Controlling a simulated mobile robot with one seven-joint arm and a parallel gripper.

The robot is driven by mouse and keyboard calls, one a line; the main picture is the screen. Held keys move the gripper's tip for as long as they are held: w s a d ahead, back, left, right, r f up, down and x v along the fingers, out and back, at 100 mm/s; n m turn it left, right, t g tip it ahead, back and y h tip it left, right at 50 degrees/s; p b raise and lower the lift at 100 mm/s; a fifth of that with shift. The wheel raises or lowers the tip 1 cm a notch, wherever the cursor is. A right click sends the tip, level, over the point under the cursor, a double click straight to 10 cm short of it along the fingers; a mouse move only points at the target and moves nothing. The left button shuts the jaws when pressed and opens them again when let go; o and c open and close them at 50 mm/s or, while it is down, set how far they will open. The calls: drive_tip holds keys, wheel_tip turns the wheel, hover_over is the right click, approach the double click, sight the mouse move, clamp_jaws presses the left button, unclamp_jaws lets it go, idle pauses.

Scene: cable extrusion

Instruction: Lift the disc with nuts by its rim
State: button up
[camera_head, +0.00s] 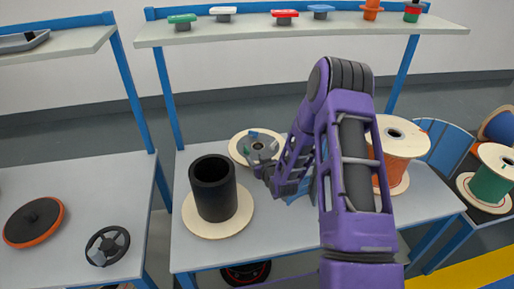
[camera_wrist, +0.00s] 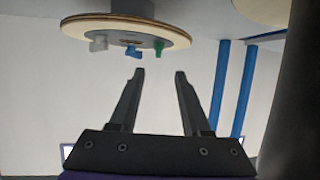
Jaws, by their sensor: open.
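The disc with nuts (camera_head: 240,154) lies on the table in the head view, a pale wooden round with a grey hub and small coloured nuts. In the wrist view the disc (camera_wrist: 85,27) shows edge-on at the top, appearing upside down, with a white, a blue and a green nut. My gripper (camera_wrist: 160,72) is open and empty, its fingertips pointing towards the disc and apart from it in the picture. In the head view my gripper (camera_head: 266,170) is at the disc's front right side and hides part of it. Whether a finger touches the rim cannot be told there.
A black cylinder (camera_head: 213,190) stands on another wooden disc at the front left. An orange spool (camera_head: 398,142) stands right of my arm. A shelf (camera_head: 345,24) with coloured parts runs above the table's back. A left table (camera_head: 75,180) holds a black-and-orange disc and a handwheel.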

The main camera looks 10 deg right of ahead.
approach(246, 147)
drive_tip(key=x, duration=0.2)
drive_tip(key=f+x, duration=0.1)
drive_tip(key=x, duration=0.2)
drive_tip(key=shift+s+a+b, duration=0.1)
drive_tip(key=shift+s+b, duration=0.1)
drive_tip(key=shift+b, duration=0.15)
drive_tip(key=shift+r+b+x, duration=0.1)
drive_tip(key=shift+b+x, duration=0.1)
drive_tip(key=shift+x, duration=1.1)
drive_tip(key=shift+r+b+x, duration=0.15)
drive_tip(key=shift+b+x, duration=0.05)
drive_tip(key=shift+x, duration=1.1)
clamp_jaws()
drive_tip(key=shift+w, duration=0.1)
